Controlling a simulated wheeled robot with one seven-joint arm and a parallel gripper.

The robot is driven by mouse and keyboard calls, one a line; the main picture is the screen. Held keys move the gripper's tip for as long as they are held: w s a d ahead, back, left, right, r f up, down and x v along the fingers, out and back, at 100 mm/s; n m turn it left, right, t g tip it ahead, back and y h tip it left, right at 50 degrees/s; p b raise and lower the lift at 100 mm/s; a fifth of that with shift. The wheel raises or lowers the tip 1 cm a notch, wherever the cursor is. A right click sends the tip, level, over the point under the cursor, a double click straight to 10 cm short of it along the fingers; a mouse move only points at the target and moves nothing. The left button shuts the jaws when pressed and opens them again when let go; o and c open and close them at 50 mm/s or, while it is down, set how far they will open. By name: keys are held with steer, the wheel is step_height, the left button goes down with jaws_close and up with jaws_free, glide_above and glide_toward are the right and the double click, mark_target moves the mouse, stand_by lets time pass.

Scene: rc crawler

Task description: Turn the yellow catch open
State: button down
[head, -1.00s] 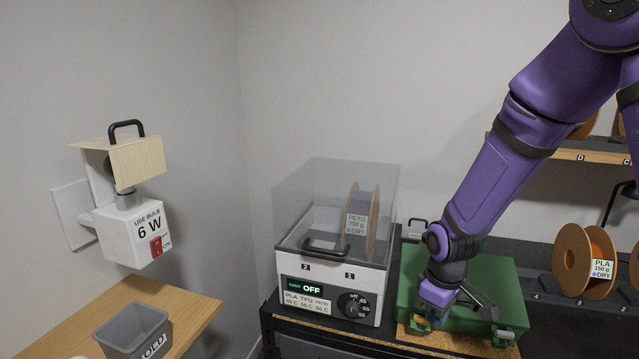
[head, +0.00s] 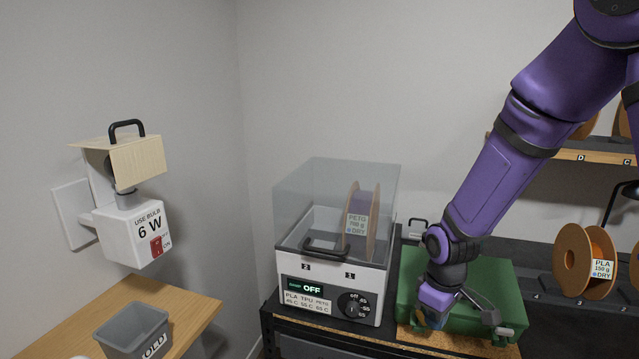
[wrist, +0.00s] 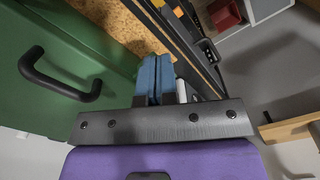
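The green case (head: 500,275) lies on the cork-topped bench, with a dark handle on its front; the handle (wrist: 60,85) also shows at the left of the wrist view. My gripper (head: 433,319) points down at the case's front left. In the wrist view its blue fingers (wrist: 156,78) are side by side with only a thin line between them, over the cork edge beside the case. I see nothing held between them. A pale rod-like piece (wrist: 181,90) stands just right of the fingers. I cannot make out the yellow catch for certain; the gripper may hide it.
A white dryer (head: 330,285) with a clear lid and a spool inside stands left of the case. Spools (head: 585,260) stand on a rack to the right. A grey bin (head: 135,330) sits on a wooden shelf at the lower left. The cork strip (head: 450,342) runs along the bench front.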

step_height(320, 180, up, 6)
steer(key=shift+d+f, duration=0.1)
stand_by(0.4)
steer(key=w+d+r+n, duration=0.1)
steer(key=w+d+n, duration=0.1)
steer(key=w+n, duration=0.3)
steer(key=shift+n, duration=0.5)
steer(key=shift+s+f, duration=0.25)
steer(key=shift+f, duration=1.5)
steer(key=shift+s+f, duration=0.2)
steer(key=shift+f, duration=1.55)
